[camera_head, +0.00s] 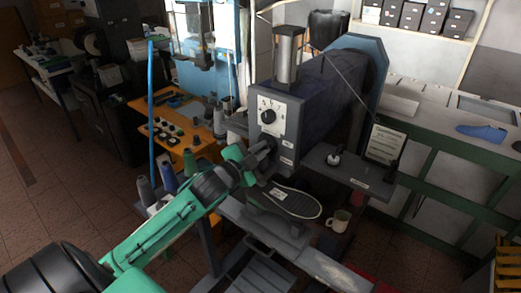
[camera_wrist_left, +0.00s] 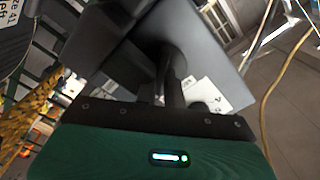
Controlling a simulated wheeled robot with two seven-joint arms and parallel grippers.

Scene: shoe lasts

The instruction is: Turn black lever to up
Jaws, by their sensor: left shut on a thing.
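The grey machine (camera_head: 322,95) stands in the middle of the head view. Its front box carries a white dial plate with a round black knob (camera_head: 268,116). My green left arm reaches in from the lower left, and my left gripper (camera_head: 262,157) is at the lower part of this front box, below the dial. It is shut on a dark part there, apparently the black lever, which the fingers mostly hide. In the left wrist view the dark fingers (camera_wrist_left: 170,92) meet a dark part under the grey housing (camera_wrist_left: 135,50). The lever's angle cannot be told.
A shoe last sole (camera_head: 290,199) lies below the machine head, close under my gripper. A pale mug (camera_head: 340,220) stands to its right. Thread spools (camera_head: 168,178) stand to the left of my arm. A grey side shelf (camera_head: 345,170) juts out right of the machine.

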